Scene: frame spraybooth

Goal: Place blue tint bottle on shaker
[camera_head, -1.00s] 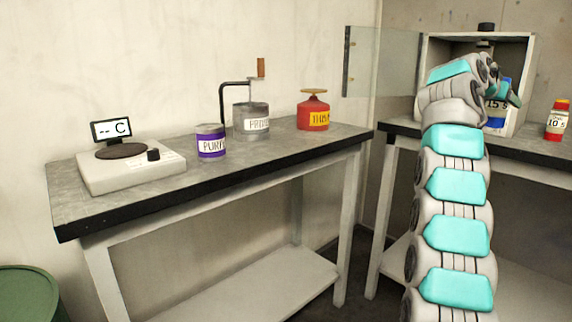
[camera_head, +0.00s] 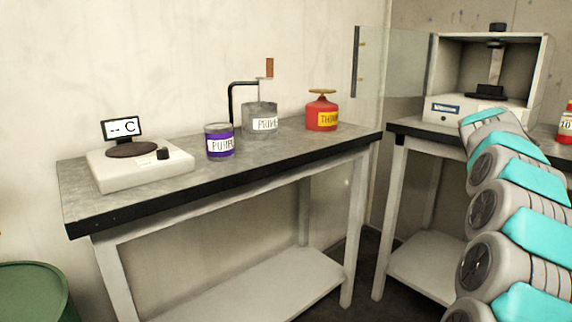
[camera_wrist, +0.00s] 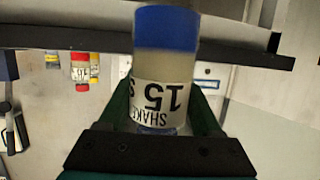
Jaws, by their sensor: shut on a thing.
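My gripper (camera_wrist: 160,112) is shut on the blue tint bottle (camera_wrist: 166,30) in the wrist view. The bottle has a blue end, a pale band and a white label reading "SHAKE 15 S", which appears upside down in this view. The shaker (camera_head: 453,108) is a white open-fronted box on the right bench in the head view. Its dark platform and upper clamp show, with no bottle between them. My arm comes up at the lower right of the head view; my gripper and the bottle are not visible there.
The shaker's clear door (camera_head: 400,70) stands open to the left. A red bottle (camera_head: 566,128) is at the right edge. The left bench (camera_head: 120,205) holds a scale (camera_head: 140,170), a purple can (camera_head: 220,146), a grey can (camera_head: 260,122) and a red thinner can (camera_head: 321,119).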

